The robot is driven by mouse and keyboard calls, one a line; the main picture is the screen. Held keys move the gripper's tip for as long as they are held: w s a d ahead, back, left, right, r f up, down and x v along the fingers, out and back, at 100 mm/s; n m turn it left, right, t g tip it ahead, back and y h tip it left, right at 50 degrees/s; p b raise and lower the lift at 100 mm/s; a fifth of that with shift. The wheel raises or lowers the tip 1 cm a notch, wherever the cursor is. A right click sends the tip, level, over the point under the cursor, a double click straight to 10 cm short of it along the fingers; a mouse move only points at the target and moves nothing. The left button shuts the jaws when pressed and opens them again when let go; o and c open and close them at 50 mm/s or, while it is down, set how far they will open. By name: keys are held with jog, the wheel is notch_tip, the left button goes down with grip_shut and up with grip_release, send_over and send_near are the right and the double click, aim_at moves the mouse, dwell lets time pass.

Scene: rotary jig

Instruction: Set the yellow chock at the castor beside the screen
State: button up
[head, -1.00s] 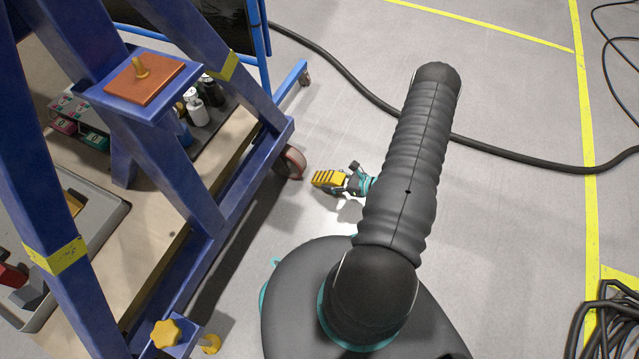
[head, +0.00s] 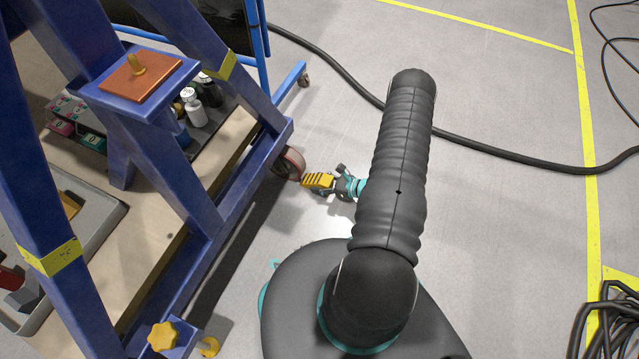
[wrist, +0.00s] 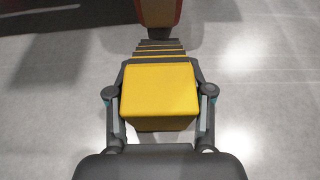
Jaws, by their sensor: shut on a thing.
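The yellow chock (head: 318,181), with dark stripes on its stepped slope, is in my gripper (head: 330,184) in the head view. My gripper is shut on it from the right, with a finger on each side. The chock's stepped end points left at the red-rimmed castor (head: 291,163) of the blue frame, very close to it. In the wrist view the chock (wrist: 160,92) sits between the fingers of my gripper (wrist: 159,100), and the castor (wrist: 158,12) shows just beyond its thin end. I cannot tell whether they touch. The dark screen (head: 222,22) stands at the top left.
The blue frame (head: 185,200) fills the left side, with a board and bottles inside it. A smaller castor (head: 304,80) carries the screen's stand. A black cable (head: 350,78) crosses the floor behind my arm.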

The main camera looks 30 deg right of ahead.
jog(key=o, duration=1.4)
jog(key=shift+f, duration=0.15)
